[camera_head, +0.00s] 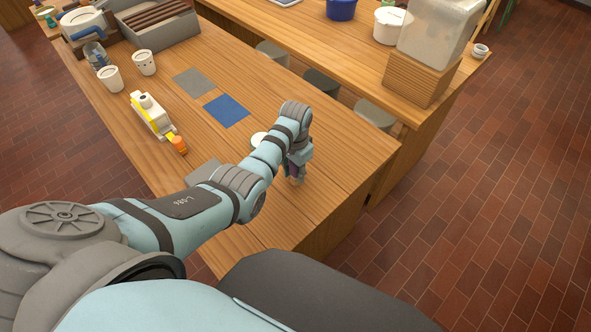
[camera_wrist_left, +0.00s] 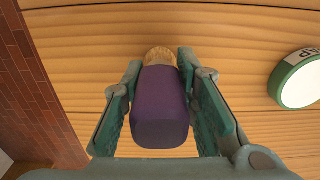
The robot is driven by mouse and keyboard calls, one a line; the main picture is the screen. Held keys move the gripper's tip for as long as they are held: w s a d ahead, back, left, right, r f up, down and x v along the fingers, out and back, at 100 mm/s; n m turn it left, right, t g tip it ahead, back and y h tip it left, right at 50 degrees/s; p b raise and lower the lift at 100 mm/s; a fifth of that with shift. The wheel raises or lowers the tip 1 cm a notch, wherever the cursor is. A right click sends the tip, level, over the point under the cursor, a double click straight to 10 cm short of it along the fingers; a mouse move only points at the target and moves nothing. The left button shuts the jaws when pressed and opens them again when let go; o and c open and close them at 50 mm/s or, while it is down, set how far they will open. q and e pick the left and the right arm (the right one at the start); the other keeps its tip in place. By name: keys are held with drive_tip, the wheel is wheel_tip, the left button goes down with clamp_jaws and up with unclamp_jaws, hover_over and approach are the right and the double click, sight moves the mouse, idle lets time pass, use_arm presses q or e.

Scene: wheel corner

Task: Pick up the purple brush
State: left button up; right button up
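The purple brush (camera_wrist_left: 160,108) stands between the fingers of my left gripper (camera_wrist_left: 160,75) in the left wrist view, with its tan bristles (camera_wrist_left: 159,56) at the far end, toward the table. Both fingers lie close along its sides and appear to touch it near the tips. In the head view my left gripper (camera_head: 297,172) points down low over the wooden table (camera_head: 325,185), near its right edge; a little purple shows between the fingers. I cannot tell whether the bristles touch the table. My right gripper is not in view.
A round white-topped, green-rimmed item (camera_wrist_left: 301,82) lies right of the gripper in the wrist view. A blue square (camera_head: 227,111), a grey square (camera_head: 193,82), a white-and-yellow toy-like item (camera_head: 151,115) and two white cups (camera_head: 144,62) are farther left. Stools (camera_head: 321,82) stand beyond the table.

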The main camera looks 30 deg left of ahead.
use_arm(q)
clamp_jaws()
wheel_tip(320, 180, up, 10)
drive_tip(key=p, duration=0.3)
drive_tip(key=shift+w+f, duration=0.1)
drive_tip(key=shift+f, duration=0.15)
drive_tip(key=shift+r, duration=0.35)
drive_tip(key=shift+f, duration=0.1)
